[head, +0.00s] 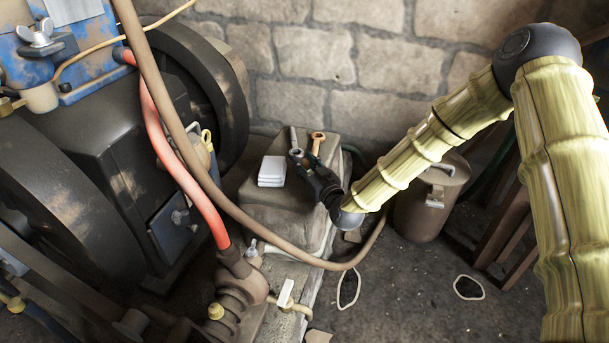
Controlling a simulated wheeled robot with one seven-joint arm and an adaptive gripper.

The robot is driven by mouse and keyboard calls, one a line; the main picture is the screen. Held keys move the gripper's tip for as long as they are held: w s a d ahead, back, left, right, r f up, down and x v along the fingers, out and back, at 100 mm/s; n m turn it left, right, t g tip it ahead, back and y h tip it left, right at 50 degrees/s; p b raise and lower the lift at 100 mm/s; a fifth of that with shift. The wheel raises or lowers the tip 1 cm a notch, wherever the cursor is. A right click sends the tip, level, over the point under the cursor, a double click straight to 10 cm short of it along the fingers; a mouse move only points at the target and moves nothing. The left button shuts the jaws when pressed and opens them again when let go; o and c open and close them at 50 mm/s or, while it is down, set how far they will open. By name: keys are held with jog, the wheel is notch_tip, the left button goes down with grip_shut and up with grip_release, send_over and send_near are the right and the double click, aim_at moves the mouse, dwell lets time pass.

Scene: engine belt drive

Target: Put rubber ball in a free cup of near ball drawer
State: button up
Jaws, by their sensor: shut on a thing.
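My gripper (298,158) is dark and small in the head view, low over the pale stone block at the centre. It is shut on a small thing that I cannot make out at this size. I cannot pick out the rubber ball; the fingers may hide it. I see no ball drawer or cups that I can identify.
A white stack (271,171) sits on the stone block (272,212), left of my gripper. A copper-coloured ring-ended tool (317,141) stands behind the gripper. A lidded canister (430,200) is to the right. A brown hose (258,237) crosses in front; the engine fills the left.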

jog(key=shift+w, duration=0.4)
jog(key=shift+w+f+b, duration=0.2)
jog(key=shift+f+b, duration=0.95)
jog(key=shift+f, duration=0.6)
jog(key=shift+f, duration=0.2)
jog(key=o, duration=1)
jog(key=shift+c, duration=0.2)
jog(key=shift+r, duration=0.15)
jog(key=shift+s+d+r, duration=0.1)
jog(key=shift+s, duration=0.15)
jog(key=p+v, duration=0.3)
jog(key=v, duration=0.8)
jog(key=shift+s+p, duration=0.2)
jog(key=shift+p, duration=0.15)
